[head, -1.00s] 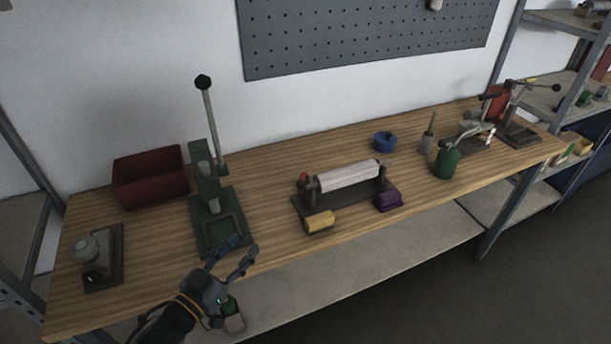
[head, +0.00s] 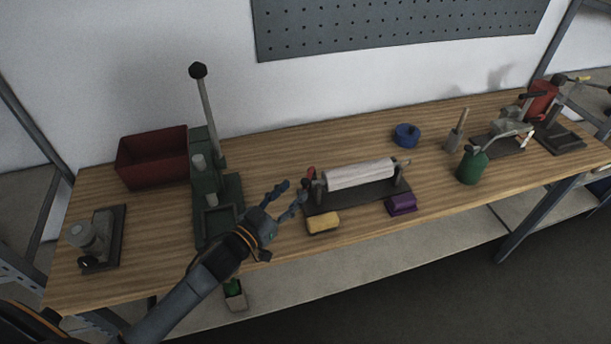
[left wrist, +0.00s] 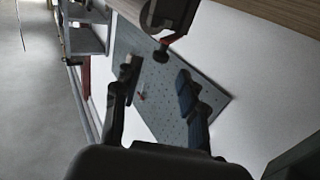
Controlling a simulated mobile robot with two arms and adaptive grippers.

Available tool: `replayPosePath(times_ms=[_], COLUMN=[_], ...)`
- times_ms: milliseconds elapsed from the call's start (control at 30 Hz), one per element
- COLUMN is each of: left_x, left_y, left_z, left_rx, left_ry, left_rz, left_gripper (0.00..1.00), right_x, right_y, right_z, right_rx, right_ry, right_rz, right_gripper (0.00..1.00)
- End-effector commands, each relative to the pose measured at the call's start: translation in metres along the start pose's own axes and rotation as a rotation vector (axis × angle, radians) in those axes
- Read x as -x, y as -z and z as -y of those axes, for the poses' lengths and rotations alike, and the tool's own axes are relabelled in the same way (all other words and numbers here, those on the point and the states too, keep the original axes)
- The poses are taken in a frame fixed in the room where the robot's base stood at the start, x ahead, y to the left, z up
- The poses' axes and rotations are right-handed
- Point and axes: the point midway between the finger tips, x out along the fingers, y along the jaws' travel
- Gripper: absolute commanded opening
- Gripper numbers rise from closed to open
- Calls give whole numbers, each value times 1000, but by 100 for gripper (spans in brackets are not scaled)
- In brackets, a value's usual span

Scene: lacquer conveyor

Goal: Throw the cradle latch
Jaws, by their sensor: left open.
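The cradle (head: 350,200) is a dark stand on the bench holding a pale roll (head: 358,173). A small lever with a red part (head: 311,172), which looks like the latch, stands at its left end. The red part also shows in the left wrist view (left wrist: 172,39), with a dark knob at its end. My left gripper (head: 295,191) is open and empty, just left of that end of the cradle. In the left wrist view the knob lies between and beyond the fingertips (left wrist: 158,76), apparently apart from them. My right gripper is out of view.
A green lever press (head: 206,180) stands left of my gripper, with a red bin (head: 152,158) behind. A yellow block (head: 323,221) and a purple block (head: 402,204) lie before the cradle. A blue ring (head: 406,134) and green can (head: 471,166) stand right.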

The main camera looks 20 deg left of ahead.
Motion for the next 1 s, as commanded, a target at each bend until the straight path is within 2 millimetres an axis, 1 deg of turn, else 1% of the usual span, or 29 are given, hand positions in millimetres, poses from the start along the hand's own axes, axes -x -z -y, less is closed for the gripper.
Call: replayPosePath(times_ms=[33,100,200,300,500,733,933,1000], left_x=[-12,-25,-40,-51,-60,-60,-60,-60], left_y=[4,4,3,2,0,0,0,0], left_z=[0,0,0,0,0,0,0,0], left_rx=[0,1,1,1,1,1,0,0], left_ry=[0,1,0,0,-1,-1,-1,-1], left_rz=[-3,-3,-2,-2,-1,0,0,0], left_gripper=[42,42,42,42,42,42,1,0], right_x=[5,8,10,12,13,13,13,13], right_y=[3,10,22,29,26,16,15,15], right_z=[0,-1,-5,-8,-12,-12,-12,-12], right_rx=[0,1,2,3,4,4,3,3], right_ry=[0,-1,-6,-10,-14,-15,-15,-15], right_rz=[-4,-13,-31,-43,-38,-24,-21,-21], right_gripper=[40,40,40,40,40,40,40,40])
